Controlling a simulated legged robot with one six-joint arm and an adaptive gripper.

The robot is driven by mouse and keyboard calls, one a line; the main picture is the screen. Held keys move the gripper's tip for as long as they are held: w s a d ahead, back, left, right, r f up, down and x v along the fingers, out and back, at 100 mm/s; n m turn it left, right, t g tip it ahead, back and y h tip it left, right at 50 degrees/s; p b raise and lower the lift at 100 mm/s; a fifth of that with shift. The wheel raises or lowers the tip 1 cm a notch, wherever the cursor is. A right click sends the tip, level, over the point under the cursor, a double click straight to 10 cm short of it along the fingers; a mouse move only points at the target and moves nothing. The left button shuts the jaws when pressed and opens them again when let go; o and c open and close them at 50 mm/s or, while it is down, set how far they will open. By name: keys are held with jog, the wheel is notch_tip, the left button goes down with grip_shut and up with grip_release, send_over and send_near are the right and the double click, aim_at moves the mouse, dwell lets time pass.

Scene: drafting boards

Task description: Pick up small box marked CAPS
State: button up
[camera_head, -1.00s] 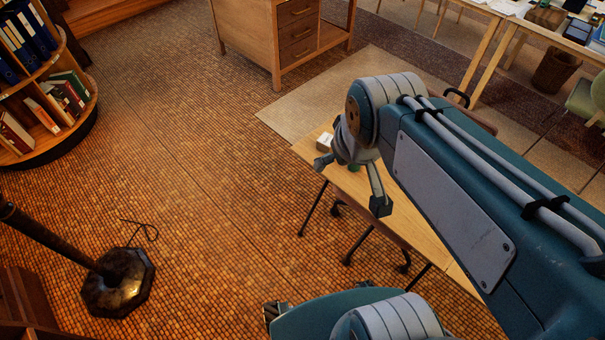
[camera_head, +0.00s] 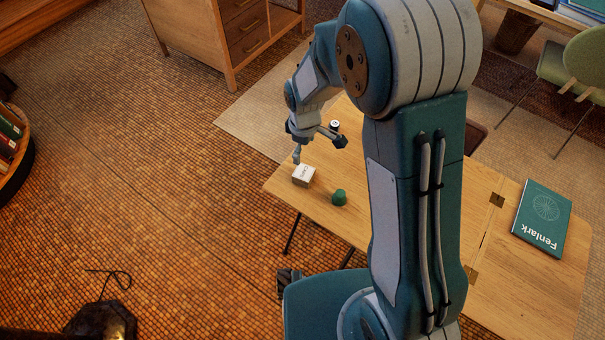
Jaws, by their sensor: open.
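The small white box (camera_head: 304,175) with dark lettering sits near the left edge of the wooden folding table (camera_head: 390,220). The lettering is too small to read surely. My gripper (camera_head: 319,149) is open and empty, just behind and above the box, with its fingers spread. One fingertip shows close to the box's back edge; I cannot tell whether it touches. The front and top of the box are in plain view.
A small green domed object (camera_head: 339,198) stands right of the box. A small white-topped round item (camera_head: 335,125) stands behind my gripper. A teal book (camera_head: 543,218) marked Fenlark lies at the table's right. A wooden drawer cabinet (camera_head: 230,40) stands behind.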

send_over(304, 172)
notch_tip(304, 172, down, 6)
jog(key=shift+w+r, duration=0.1)
jog(key=shift+r, duration=0.05)
notch_tip(304, 172, down, 6)
jog(key=shift+r, duration=0.15)
jog(key=shift+c, duration=0.3)
jog(key=c, duration=1)
